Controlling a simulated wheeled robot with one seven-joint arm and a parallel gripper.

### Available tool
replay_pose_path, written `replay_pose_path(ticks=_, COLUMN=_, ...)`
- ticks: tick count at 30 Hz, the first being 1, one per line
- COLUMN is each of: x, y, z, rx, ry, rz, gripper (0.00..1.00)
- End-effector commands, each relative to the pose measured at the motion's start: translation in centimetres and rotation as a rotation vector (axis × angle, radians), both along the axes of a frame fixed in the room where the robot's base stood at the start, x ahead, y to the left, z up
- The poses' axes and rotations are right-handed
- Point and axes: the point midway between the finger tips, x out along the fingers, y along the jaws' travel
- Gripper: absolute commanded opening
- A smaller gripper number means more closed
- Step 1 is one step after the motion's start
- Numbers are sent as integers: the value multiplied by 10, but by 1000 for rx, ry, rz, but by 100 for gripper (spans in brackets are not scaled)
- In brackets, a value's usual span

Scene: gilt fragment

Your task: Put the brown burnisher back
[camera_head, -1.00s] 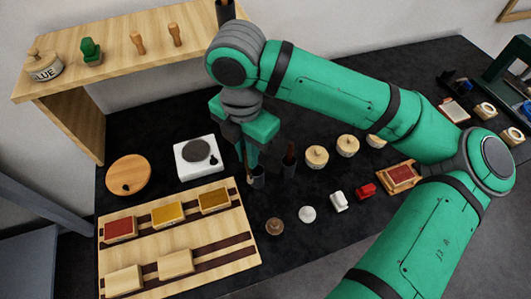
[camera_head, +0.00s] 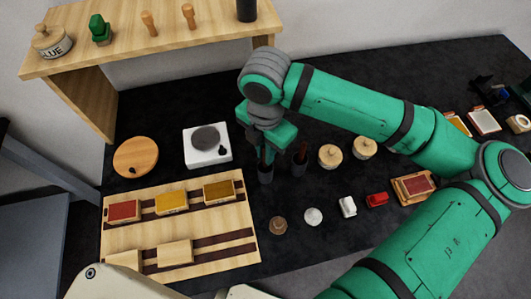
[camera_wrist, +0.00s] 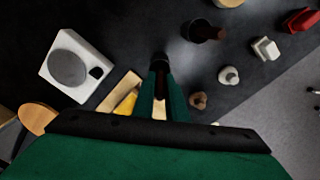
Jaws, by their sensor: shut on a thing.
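My gripper (camera_head: 266,152) is at the left one of two small dark cups, just behind the middle of the black table. It is shut on the brown burnisher (camera_head: 263,155), whose brown handle shows between the fingers. The burnisher is roughly upright and in line with the left dark cup (camera_head: 265,174); how deep its lower end sits is hidden. In the wrist view the fingers (camera_wrist: 161,82) point at a dark round shape, and the brown handle (camera_wrist: 160,108) shows between them. A second, dark red-brown handle (camera_head: 303,150) stands in the right dark cup (camera_head: 299,168).
A wooden tray (camera_head: 110,232) with coloured blocks is in front. Lidded pots (camera_head: 330,156), a red block (camera_head: 377,200) and small white pieces (camera_head: 347,207) are right. A wooden shelf (camera_head: 200,45) stands behind.

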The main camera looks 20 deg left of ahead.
Motion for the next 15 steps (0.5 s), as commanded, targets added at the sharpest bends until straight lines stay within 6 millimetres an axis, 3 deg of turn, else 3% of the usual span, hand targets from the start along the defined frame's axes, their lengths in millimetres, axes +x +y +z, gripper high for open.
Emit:
replay_pose_path(ticks=4, x=0, y=0, z=-13, rx=0, ry=0, rz=2, gripper=0)
replay_pose_path(ticks=15, x=0, y=1, z=-17, rx=0, ry=0, rz=2, gripper=0)
